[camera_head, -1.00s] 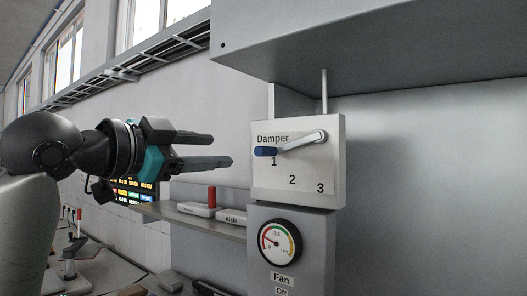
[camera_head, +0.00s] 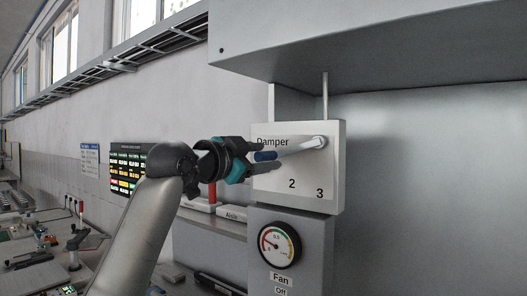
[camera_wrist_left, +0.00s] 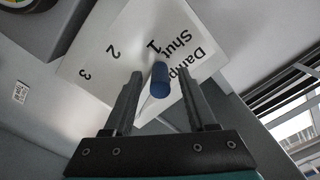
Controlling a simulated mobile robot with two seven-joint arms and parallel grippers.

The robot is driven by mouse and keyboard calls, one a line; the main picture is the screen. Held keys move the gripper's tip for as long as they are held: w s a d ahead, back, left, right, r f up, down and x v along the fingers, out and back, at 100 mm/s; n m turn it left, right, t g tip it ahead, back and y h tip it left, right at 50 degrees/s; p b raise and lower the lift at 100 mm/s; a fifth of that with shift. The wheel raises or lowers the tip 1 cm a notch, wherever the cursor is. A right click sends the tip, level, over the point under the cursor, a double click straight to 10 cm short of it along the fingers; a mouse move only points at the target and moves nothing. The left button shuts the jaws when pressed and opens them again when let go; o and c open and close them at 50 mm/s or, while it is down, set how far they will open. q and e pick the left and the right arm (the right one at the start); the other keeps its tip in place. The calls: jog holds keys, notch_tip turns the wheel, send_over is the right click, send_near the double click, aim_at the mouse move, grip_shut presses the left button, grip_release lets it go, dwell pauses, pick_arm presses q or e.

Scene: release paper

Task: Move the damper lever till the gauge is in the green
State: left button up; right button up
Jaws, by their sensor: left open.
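The damper lever (camera_head: 298,147) is a pale bar with a blue grip on a white panel (camera_head: 270,186) marked Damper, 2 and 3. It points left, near the 1 mark, which shows with Shut in the left wrist view. My left gripper (camera_head: 277,155) is open, its fingers on either side of the blue grip (camera_wrist_left: 159,80). I cannot tell whether they touch it. The round gauge (camera_head: 279,245) below has red, yellow and green bands; its needle appears to point to the left, low side. My right gripper is not in view.
A Fan label (camera_head: 280,279) reading Off sits under the gauge. A grey hood (camera_head: 370,45) overhangs the panel. A shelf (camera_head: 222,222) with a red-handled item stands left of the panel, and a lit display (camera_head: 128,165) hangs on the wall.

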pick_arm(q)
jog(key=shift+w+d, duration=0.15)
jog(key=shift+w, duration=0.05)
jog(key=shift+c, duration=0.3)
grip_shut()
dwell(1.1)
